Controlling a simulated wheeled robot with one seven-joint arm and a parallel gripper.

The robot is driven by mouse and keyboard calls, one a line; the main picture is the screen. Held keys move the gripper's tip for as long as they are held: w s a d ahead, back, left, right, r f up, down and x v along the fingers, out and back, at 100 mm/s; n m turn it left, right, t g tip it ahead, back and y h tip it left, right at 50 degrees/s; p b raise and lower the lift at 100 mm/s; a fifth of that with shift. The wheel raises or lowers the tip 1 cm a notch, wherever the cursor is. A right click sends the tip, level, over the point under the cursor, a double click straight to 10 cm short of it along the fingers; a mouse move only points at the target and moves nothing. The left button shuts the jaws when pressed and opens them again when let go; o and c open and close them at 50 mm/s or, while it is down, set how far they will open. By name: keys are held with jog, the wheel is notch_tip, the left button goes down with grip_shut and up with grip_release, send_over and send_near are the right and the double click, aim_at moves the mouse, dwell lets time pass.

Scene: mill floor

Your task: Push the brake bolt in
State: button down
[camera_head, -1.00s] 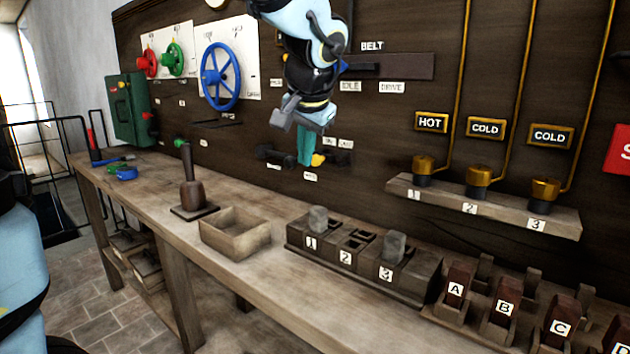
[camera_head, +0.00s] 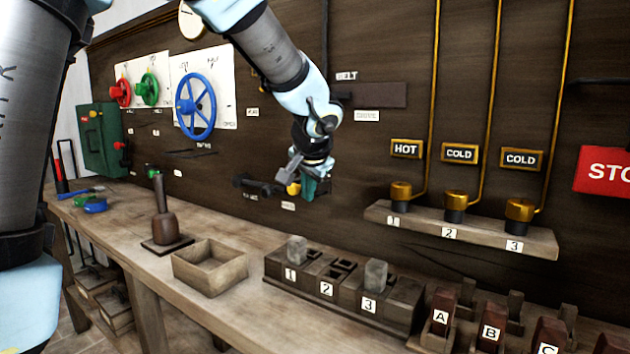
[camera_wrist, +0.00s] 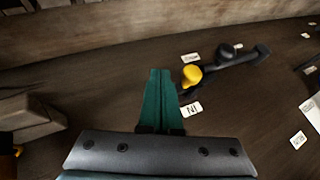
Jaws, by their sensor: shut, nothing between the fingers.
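The brake bolt is a dark horizontal bar (camera_head: 258,187) low on the wooden wall panel, with a yellow knob (camera_head: 293,188) at its right end. In the wrist view the yellow knob (camera_wrist: 191,75) shows beside a black bar with a black knob (camera_wrist: 225,52), and a white tag (camera_wrist: 191,109) reading IN sits close by. My gripper (camera_head: 311,188) is shut and empty, just right of the yellow knob in the head view. In the wrist view its teal fingers (camera_wrist: 160,72) lie together just left of the knob. I cannot tell whether they touch it.
A workbench (camera_head: 230,300) runs below the panel, with a wooden box (camera_head: 210,268), a dark upright lever (camera_head: 164,215) and a numbered block (camera_head: 335,285) on it. A shelf with brass caps (camera_head: 455,232) juts out at the right. A blue wheel (camera_head: 196,106) is up left.

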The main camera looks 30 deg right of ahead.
jog(key=shift+w+a+r, duration=0.1)
jog(key=shift+w+a, duration=0.1)
jog(key=shift+w, duration=0.3)
jog(key=shift+w+a+r, duration=0.1)
jog(key=shift+w+a, duration=0.05)
jog(key=shift+w, duration=0.35)
